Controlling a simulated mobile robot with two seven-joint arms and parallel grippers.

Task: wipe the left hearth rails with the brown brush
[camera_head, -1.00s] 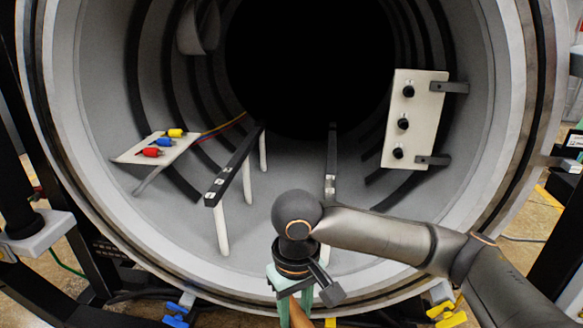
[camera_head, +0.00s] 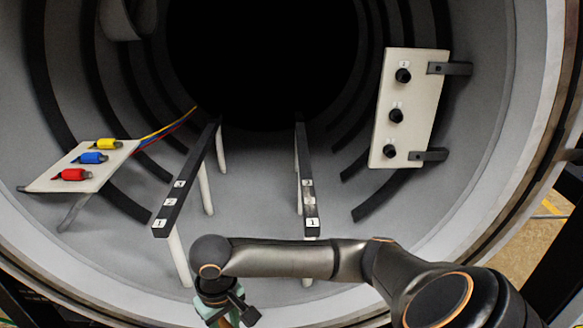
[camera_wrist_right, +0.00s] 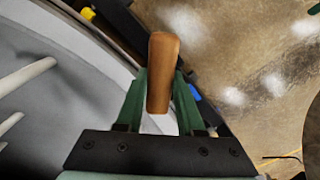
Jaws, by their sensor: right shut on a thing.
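The left hearth rail (camera_head: 188,180) is a dark bar on white posts inside the furnace, with labels 1, 2 and 3 near its front end. My right gripper (camera_head: 228,318), with green fingers, is at the bottom edge of the head view, in front of and below the rail's front end. In the right wrist view it is shut on the brown brush (camera_wrist_right: 163,72), whose rounded brown body stands up between the fingers. The brush is out of sight in the head view, and its bristles cannot be made out. It appears apart from the rail. My left gripper is not in view.
A similar right rail (camera_head: 303,165) runs parallel, with open space between. A white panel with black knobs (camera_head: 408,108) is on the right wall. A tilted white plate (camera_head: 50,183) with red, blue and yellow connectors is at left. The furnace rim curves along the bottom.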

